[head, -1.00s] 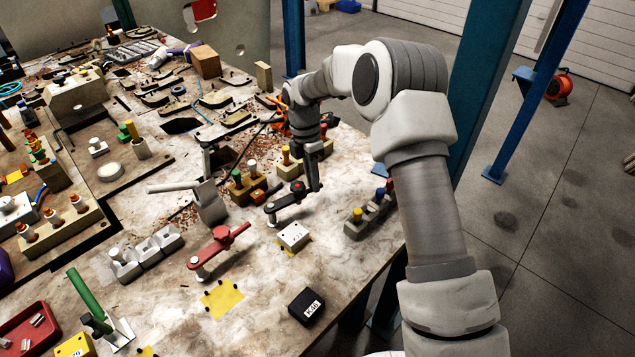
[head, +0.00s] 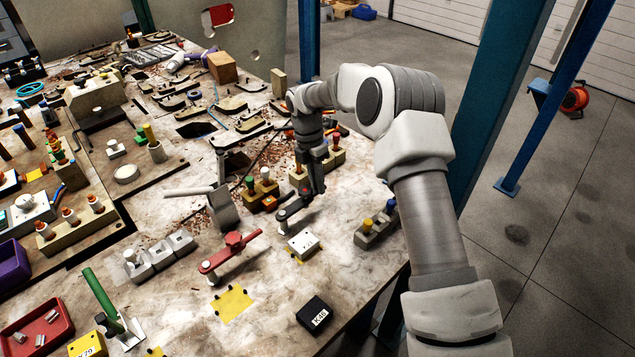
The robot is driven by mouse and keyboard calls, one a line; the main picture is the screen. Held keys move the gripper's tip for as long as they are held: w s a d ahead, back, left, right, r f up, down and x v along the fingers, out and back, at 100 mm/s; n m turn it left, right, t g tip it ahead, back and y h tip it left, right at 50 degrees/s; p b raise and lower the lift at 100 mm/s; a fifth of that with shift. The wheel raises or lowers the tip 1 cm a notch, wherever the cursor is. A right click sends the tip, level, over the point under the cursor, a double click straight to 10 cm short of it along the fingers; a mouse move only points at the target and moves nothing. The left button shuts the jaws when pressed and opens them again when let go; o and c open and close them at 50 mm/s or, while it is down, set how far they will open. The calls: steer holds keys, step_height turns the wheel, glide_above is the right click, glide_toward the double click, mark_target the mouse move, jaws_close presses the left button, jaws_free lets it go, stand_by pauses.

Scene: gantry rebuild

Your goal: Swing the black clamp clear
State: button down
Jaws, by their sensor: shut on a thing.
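The black clamp (head: 293,208) stands on the worktop near the middle of the head view. The fingers and my wrist hide part of the clamp there, so the exact grip is hard to see.
A red clamp (head: 230,254) lies to the left front. A grey block with yellow and blue pegs (head: 372,232) stands to the right, near the table edge. Pegged blocks (head: 263,192) crowd behind left. A black box (head: 314,314) sits in front.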

steer(key=c, duration=0.8)
jaws_free()
steer(key=shift+c, duration=0.2)
steer(key=shift+r, duration=0.1)
step_height(320, 180, up, 17)
steer(key=w+a+p, duration=0.1)
steer(key=w+a, duration=0.1)
steer(key=shift+w+a, duration=0.15)
steer(key=shift+a, duration=0.05)
